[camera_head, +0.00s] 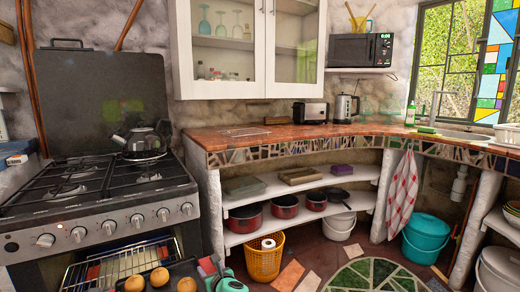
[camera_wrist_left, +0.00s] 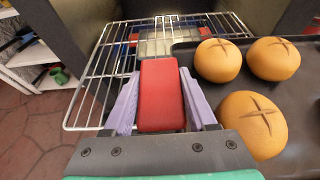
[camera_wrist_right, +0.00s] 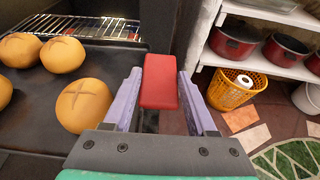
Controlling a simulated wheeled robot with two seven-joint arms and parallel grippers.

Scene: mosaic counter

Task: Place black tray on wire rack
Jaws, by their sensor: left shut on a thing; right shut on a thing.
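The black tray (camera_head: 203,272) shows at the bottom of the head view with round scored bread rolls (camera_head: 159,276) on it. It also shows in the left wrist view (camera_wrist_left: 200,92) and right wrist view (camera_wrist_right: 35,115). The wire rack (camera_head: 75,276) juts from the open oven; the tray overlaps it in the picture, and I cannot tell if they touch. My right gripper (camera_head: 212,268) is shut on a red grip (camera_wrist_right: 160,85) at the tray's right side. My left gripper (camera_wrist_left: 160,100) is shut on a similar red grip (camera_wrist_left: 162,95) at its left side, outside the head view.
The stove (camera_head: 95,195) stands above the oven opening. An orange basket (camera_head: 264,260) with a white roll sits on the floor right of the tray. Shelves with red pots (camera_head: 245,218) stand behind it.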

